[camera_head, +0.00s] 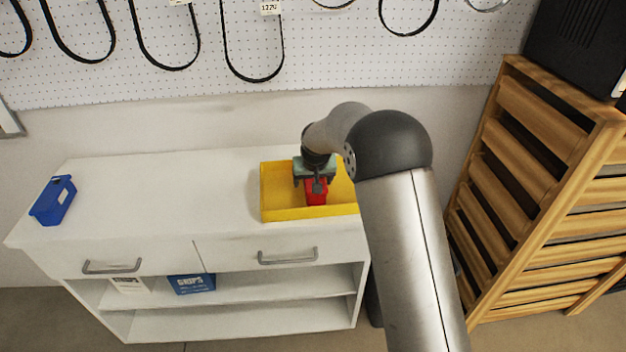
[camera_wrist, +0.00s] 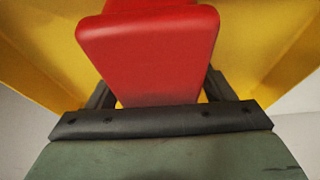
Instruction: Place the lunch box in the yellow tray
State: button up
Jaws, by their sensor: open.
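The yellow tray (camera_head: 287,212) sits at the right end of the white cabinet top. A red box (camera_head: 316,192), which looks like the lunch box, is inside the tray. My gripper (camera_head: 317,182) is over the tray at the red box, and part of the box is hidden behind it. In the wrist view, the red box (camera_wrist: 150,55) stands between my two dark fingers, which are open on either side of it. The yellow tray walls (camera_wrist: 45,55) show around it. I cannot tell whether the box touches the tray floor.
A blue bin (camera_head: 53,200) lies at the left end of the white cabinet top (camera_head: 160,200); the middle is clear. A wooden slatted crate (camera_head: 530,180) stands at the right. Black belts (camera_head: 252,78) hang on the pegboard behind. A blue box (camera_head: 191,284) is on the shelf below.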

jog(key=b+v, duration=0.1)
jog(key=v, duration=1)
jog(key=shift+s+d+r, duration=0.1)
jog(key=shift+s+r, duration=0.1)
jog(key=shift+r, duration=0.25)
jog(key=shift+s+d+r, duration=0.1)
jog(key=shift+s+d, duration=0.1)
jog(key=s+d+r+m+g, duration=0.1)
jog(key=s+d, duration=0.5)
jog(key=s, duration=0.3)
jog(key=s+d+r+g, duration=0.1)
jog(key=s+d, duration=0.5)
jog(key=s, duration=0.3)
jog(key=s+d+f+g, duration=0.1)
jog(key=s+d+f, duration=0.1)
jog(key=s, duration=0.7)
jog(key=s+d+f+g, duration=0.1)
jog(key=s+d+f, duration=0.2)
jog(key=s, duration=0.7)
jog(key=shift+m+h, duration=0.3)
jog(key=shift+m, duration=0.1)
